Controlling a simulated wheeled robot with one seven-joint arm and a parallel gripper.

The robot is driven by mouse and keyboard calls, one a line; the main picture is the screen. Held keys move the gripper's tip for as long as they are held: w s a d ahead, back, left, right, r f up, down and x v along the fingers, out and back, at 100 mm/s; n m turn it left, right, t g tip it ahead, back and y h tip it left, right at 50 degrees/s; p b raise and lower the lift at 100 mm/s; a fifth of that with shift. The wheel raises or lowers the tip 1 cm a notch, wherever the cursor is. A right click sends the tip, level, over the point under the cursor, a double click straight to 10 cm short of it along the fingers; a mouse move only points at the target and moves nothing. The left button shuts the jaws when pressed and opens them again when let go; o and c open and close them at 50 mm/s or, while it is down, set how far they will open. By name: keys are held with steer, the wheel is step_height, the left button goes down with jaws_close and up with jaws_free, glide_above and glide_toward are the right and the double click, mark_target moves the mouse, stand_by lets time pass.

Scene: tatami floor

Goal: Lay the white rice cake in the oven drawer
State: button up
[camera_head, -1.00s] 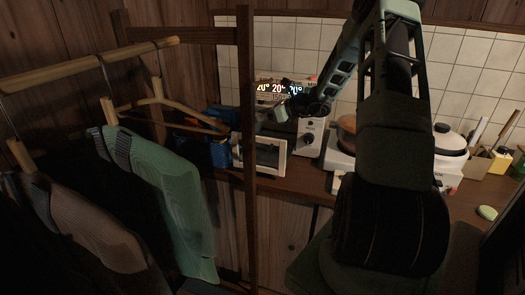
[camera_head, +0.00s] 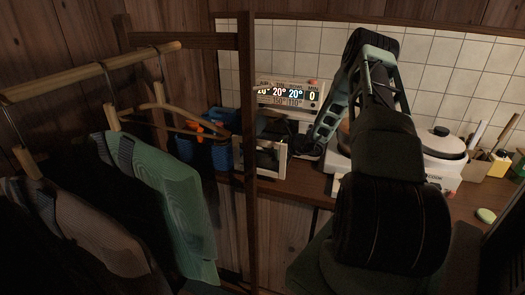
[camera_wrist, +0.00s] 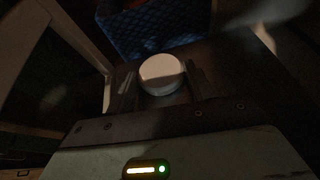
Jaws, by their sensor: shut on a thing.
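The white rice cake (camera_wrist: 161,72) is a round pale disc between the two dark fingers of my gripper (camera_wrist: 161,88) in the wrist view. My gripper is shut on it. In the head view my gripper (camera_head: 272,128) is a dark, unclear shape low at the oven, just behind and above the pale-framed drawer front (camera_head: 280,166); the rice cake cannot be made out there. The oven (camera_head: 300,92) has a lit number display, and its drawer stands out toward the room. The drawer's inside is mostly hidden.
A blue basket (camera_head: 222,153) with orange things stands left of the drawer; it also shows in the wrist view (camera_wrist: 160,30). A wooden rack post (camera_head: 248,200) and hanging clothes (camera_head: 165,190) are at the left. A white cooker with a lidded pot (camera_head: 442,142) stands at the right.

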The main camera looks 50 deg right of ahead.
steer(key=shift+f, duration=0.1)
steer(key=o, duration=1)
steer(key=shift+c, duration=0.2)
steer(key=shift+r, duration=0.25)
steer(key=b+v, duration=0.2)
steer(key=v, duration=1)
steer(key=shift+f, duration=0.15)
